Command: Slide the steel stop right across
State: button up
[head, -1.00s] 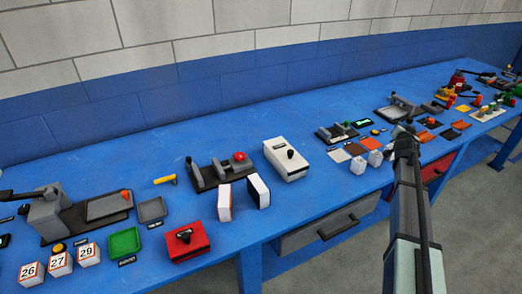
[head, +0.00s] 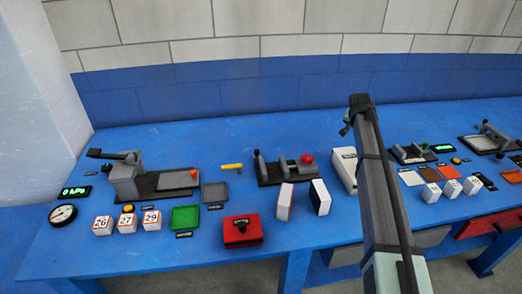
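I cannot tell for certain which part is the steel stop. A dark fixture (head: 285,178) stands at mid-table with grey upright blocks (head: 261,166) and a red knob (head: 307,159) at its right end. A similar grey fixture (head: 484,142) at the far right has an upright part and a flat plate. My arm rises through the right of the picture, in front of the table, and its dark upper end stands against the blue wall. No gripper fingers show, so I cannot see what they hold.
Two upright blocks (head: 286,201) stand before the middle fixture. A white box (head: 345,168) is partly behind my arm. A red box (head: 242,231), a green tray (head: 184,218) and numbered cubes (head: 127,224) line the front left. A lever press (head: 130,180) stands behind them.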

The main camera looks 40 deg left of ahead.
jog(key=s+a+r+n+g, duration=0.1)
jog(key=s+a+n+g, duration=0.1)
jog(key=s+a, duration=0.55)
jog(key=s+a+r+n+g, duration=0.15)
jog(key=s+a, duration=0.35)
jog(key=a, duration=0.6)
jog(key=n+g+h, duration=0.1)
jog(key=n+g, duration=0.2)
send_near(257, 150)
notch_tip(257, 150, down, 9)
jog(key=shift+w+f, duration=0.1)
jog(key=shift+f, duration=0.15)
grip_shut()
